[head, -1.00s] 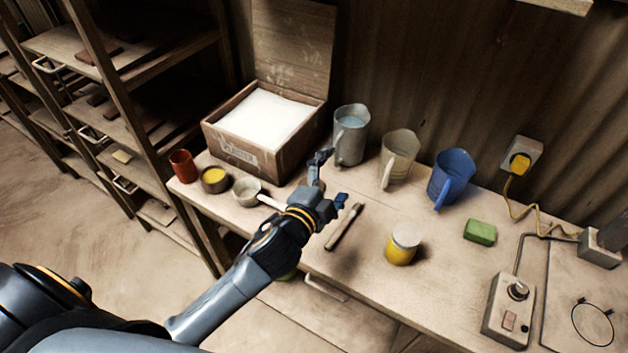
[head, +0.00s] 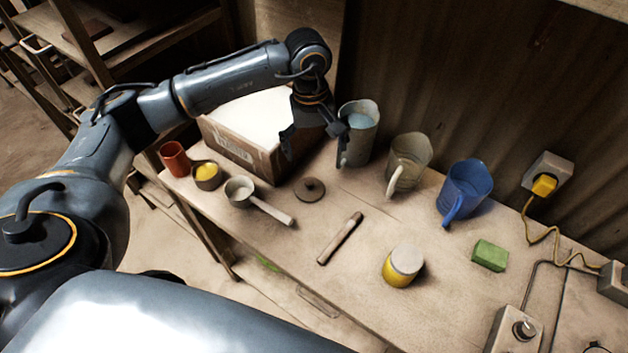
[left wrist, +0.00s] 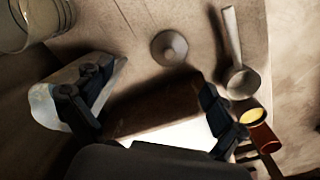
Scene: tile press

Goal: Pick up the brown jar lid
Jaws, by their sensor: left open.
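The brown jar lid (head: 309,189) is a small round disc with a knob, lying flat on the table between the white ladle and the grey jug. It also shows in the left wrist view (left wrist: 169,47), beyond my fingertips. My left gripper (head: 318,146) is open and empty, pointing down above the box's right edge, behind and above the lid. In the left wrist view its two fingers (left wrist: 165,82) are spread wide, with the lid ahead of them and apart from them. My right gripper is not in view.
A box of white material (head: 235,147) stands beside my left gripper. A grey jug (head: 361,137) is close on its right. A white ladle (head: 262,205), a wooden stick (head: 340,238) and a yellow jar (head: 402,266) lie or stand nearer. Bare table surrounds the lid's front.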

